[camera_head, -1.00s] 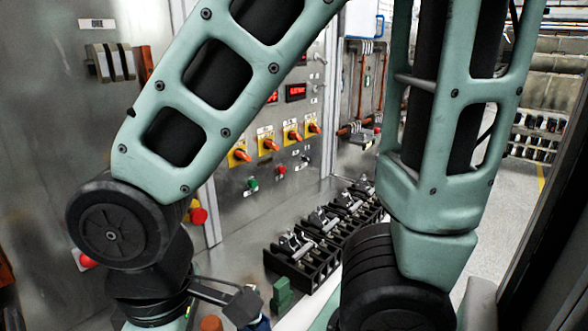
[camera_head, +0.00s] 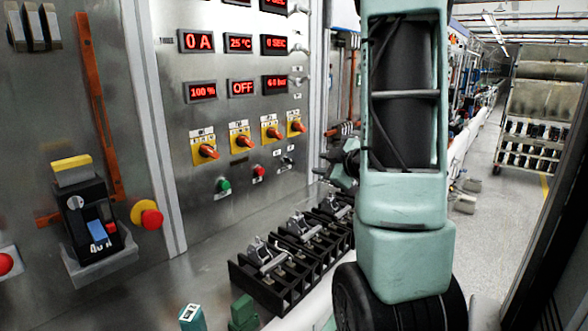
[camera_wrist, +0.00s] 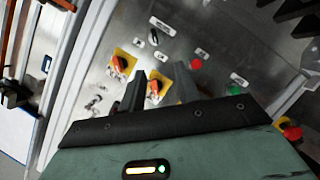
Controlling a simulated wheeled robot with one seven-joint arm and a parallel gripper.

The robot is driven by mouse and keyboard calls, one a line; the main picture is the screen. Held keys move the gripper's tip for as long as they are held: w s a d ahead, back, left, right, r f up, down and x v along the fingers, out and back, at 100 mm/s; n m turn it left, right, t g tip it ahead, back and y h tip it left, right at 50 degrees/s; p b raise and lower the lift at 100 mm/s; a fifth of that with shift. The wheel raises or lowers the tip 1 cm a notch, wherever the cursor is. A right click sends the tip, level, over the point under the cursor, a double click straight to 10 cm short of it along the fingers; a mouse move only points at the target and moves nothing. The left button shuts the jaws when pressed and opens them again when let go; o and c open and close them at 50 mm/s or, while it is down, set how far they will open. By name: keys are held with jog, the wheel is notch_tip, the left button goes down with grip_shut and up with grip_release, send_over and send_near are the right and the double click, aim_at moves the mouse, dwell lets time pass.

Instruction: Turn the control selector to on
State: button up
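The grey metal panel (camera_head: 175,135) carries a row of orange rotary selectors on yellow plates; one orange selector (camera_head: 207,151) is at the row's left. A small black selector knob (camera_head: 287,161) sits below the row, right of a red button (camera_head: 258,171); the knob also shows in the wrist view (camera_wrist: 153,37). Labels are too small to read, so I cannot tell which is the control selector. My gripper (camera_head: 322,168) is right of the black knob, partly hidden by my arm. In the wrist view my gripper (camera_wrist: 158,88) has its fingers apart and empty, facing the panel.
A green button (camera_head: 223,185) is left of the red one. Red displays above include one reading OFF (camera_head: 242,88). A black breaker (camera_head: 92,225) and red emergency button (camera_head: 151,219) are at left. Open floor lies at right.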

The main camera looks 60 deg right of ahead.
jog(key=s, duration=0.1)
jog(key=p, duration=0.3)
send_near(292, 161)
jog(key=x, duration=0.8)
jog(key=shift+w+f, duration=0.15)
jog(key=shift+w, duration=0.2)
jog(key=shift+c, duration=0.3)
grip_shut()
